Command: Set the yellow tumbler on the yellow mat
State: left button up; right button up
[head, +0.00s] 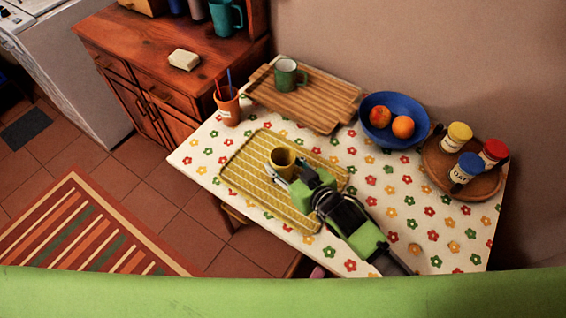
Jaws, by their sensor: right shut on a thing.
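The yellow tumbler (283,158) shows over the yellow striped mat (254,205) on the flowered table. It looks upright with its open top facing up. My right gripper (279,173) is shut on the tumbler, and its arm reaches in from the lower right across the mat. The gripper hides the tumbler's lower part, so I cannot tell whether its base touches the mat. My left gripper is out of view.
A wooden board (318,107) with a green mug (287,75) lies behind the mat. An orange pencil cup (228,108) stands at the left corner. A blue fruit bowl (374,130) and a round tray (435,166) with jars are at right. The table's front right is clear.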

jog(key=shift+f, duration=0.1)
jog(key=o, duration=1.1)
jog(key=v, duration=1.2)
